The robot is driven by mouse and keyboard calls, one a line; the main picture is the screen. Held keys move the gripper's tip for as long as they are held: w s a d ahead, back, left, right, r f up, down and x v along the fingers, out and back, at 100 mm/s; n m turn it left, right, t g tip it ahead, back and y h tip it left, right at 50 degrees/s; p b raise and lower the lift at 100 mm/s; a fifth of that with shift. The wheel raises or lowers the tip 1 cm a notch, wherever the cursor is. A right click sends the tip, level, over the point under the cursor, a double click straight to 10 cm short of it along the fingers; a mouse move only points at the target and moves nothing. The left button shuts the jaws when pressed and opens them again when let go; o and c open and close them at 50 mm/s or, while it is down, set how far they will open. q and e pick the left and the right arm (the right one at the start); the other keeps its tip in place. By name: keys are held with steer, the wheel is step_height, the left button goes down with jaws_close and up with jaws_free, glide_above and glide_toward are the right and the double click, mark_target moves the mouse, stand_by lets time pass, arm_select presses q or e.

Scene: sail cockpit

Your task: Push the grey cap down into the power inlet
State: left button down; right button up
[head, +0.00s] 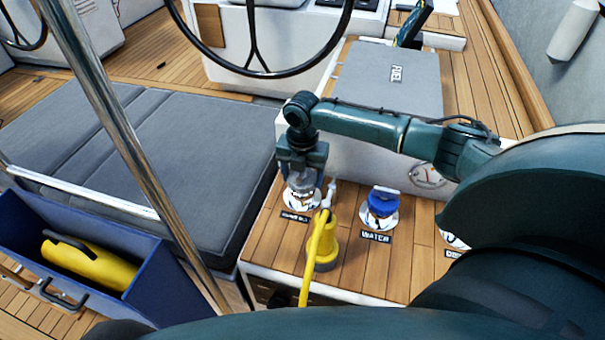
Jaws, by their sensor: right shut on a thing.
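My right gripper (303,188) points straight down over the leftmost fitting on the wooden side deck. It is shut on the grey cap (301,186), of which only a little shows between the fingers. The power inlet (300,202) is a round, pale metal fitting directly below, with a dark label at its front edge. The cap is at or just above the inlet's mouth; I cannot tell how far in it sits. My left gripper is not in view.
A yellow plug with a yellow cable (322,252) stands on the deck just right and in front of the inlet. A blue-capped water inlet (382,205) is further right. A grey cushion (150,160) and blue box (100,225) lie left, beyond a steel rail (125,140).

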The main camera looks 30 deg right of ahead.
steer(key=shift+p, duration=0.4)
steer(key=shift+f+b, duration=0.3)
steer(key=shift+f, duration=0.3)
stand_by(0.5)
steer(key=o, duration=0.8)
